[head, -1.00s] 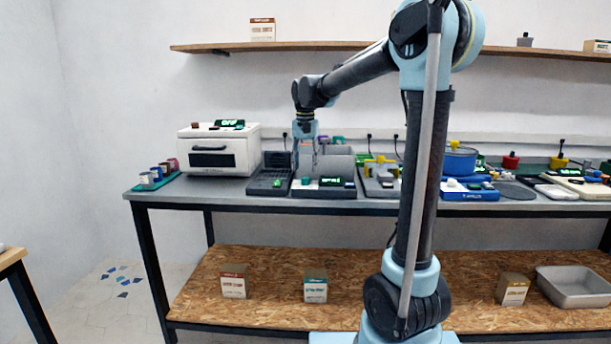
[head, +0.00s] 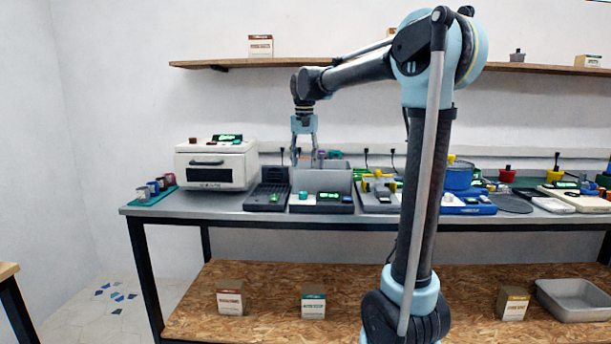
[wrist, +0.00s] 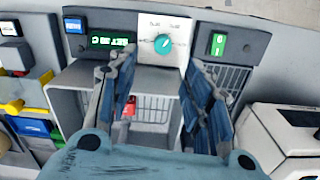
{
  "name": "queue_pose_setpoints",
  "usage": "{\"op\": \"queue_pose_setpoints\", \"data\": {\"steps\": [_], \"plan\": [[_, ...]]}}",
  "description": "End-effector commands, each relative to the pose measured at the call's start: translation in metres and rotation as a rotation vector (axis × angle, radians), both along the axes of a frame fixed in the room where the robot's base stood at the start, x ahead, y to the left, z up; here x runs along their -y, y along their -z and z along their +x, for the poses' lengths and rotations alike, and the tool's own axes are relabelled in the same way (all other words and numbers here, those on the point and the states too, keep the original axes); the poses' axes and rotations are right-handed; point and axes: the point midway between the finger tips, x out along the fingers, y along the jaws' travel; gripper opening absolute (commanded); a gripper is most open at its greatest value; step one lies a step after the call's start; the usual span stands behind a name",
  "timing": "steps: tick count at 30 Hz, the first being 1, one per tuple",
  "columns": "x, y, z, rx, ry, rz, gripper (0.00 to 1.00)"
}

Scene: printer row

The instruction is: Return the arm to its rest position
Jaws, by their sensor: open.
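My gripper (head: 304,158) hangs pointing down above the workbench at the end of my raised, bent arm. Its fingers are apart with nothing between them. In the wrist view the two blue and grey fingers of my gripper (wrist: 160,105) spread over a grey machine (wrist: 75,82) with a teal knob, a green-lit display and wire baskets inside. The same grey machine also shows in the head view (head: 322,182), just below and right of the fingers. The fingers look clear of it in the head view.
A white oven-like box (head: 215,168) stands left of my gripper, with a dark slotted unit (head: 268,190) between. Several coloured devices line the bench to the right. A wooden shelf (head: 330,52) runs along the wall behind my arm. Air above the bench's left end is free.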

Motion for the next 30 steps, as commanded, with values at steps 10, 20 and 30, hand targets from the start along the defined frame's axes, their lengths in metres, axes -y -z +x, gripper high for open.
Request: {"op": "queue_pose_setpoints", "data": {"steps": [10,20,30], "plan": [[0.073,0.029,-0.067,0.038,-0.034,0.011,0.46],[0.135,0.081,-0.145,0.087,-0.077,0.014,0.46],[0.181,0.153,-0.226,0.134,-0.122,0.006,0.46]]}}
